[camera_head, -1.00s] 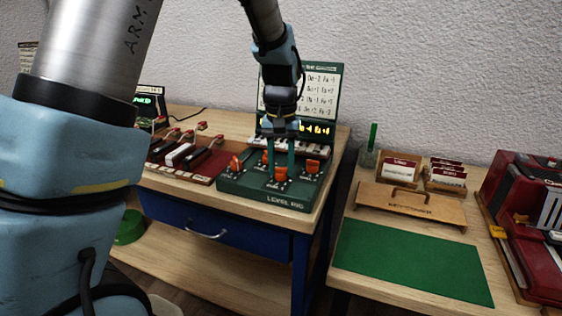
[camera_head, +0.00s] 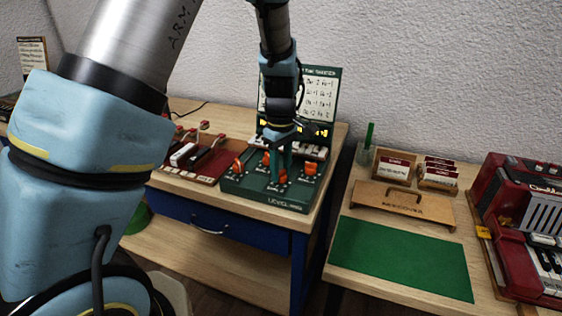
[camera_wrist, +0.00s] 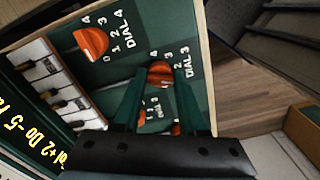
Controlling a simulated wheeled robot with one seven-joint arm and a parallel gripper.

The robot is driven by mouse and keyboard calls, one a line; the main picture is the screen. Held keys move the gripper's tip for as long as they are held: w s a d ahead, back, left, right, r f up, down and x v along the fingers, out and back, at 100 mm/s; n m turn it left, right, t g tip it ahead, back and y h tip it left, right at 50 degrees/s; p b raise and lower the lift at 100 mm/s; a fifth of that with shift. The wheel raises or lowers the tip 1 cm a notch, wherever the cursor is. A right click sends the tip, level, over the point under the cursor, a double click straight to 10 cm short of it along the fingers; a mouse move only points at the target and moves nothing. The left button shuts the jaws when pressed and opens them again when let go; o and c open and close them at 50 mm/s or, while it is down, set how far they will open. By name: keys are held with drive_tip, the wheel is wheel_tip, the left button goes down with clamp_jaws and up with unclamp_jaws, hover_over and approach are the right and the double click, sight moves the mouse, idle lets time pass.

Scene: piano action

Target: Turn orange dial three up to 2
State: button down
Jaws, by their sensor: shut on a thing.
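The green panel (camera_head: 268,194) with several orange dials sits at the front of the wooden table. My gripper (camera_wrist: 160,78) points down at it, with its green fingers on either side of the orange dial three (camera_wrist: 160,73), beside the "DIAL 3" label. The fingers are shut on that dial. Numbers 4, 3 and 2 show around it, but the fingers partly hide it and I cannot tell its exact setting. In the head view my gripper (camera_head: 280,176) covers part of the dial. Dial four (camera_wrist: 91,42) stands apart at upper left in the wrist view.
Another orange dial (camera_head: 310,168) stands close on the right of my gripper. Small piano keys (camera_head: 306,151) and an upright display board (camera_head: 322,90) are behind. A red-based key unit (camera_head: 205,166) is left. A green mat (camera_head: 400,258) lies clear on the right table.

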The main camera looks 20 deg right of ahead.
sight(281, 171)
drive_tip(key=shift+w+n+p, duration=0.1)
drive_tip(key=shift+n+p, duration=1.35)
drive_tip(key=shift+n, duration=0.85)
drive_tip(key=shift+c, duration=2.3)
unclamp_jaws()
drive_tip(key=shift+r, duration=0.1)
wheel_tip(281, 171, up, 11)
drive_tip(key=b, duration=0.1)
drive_tip(key=shift+f+b, duration=0.2)
drive_tip(key=shift+b, duration=0.15)
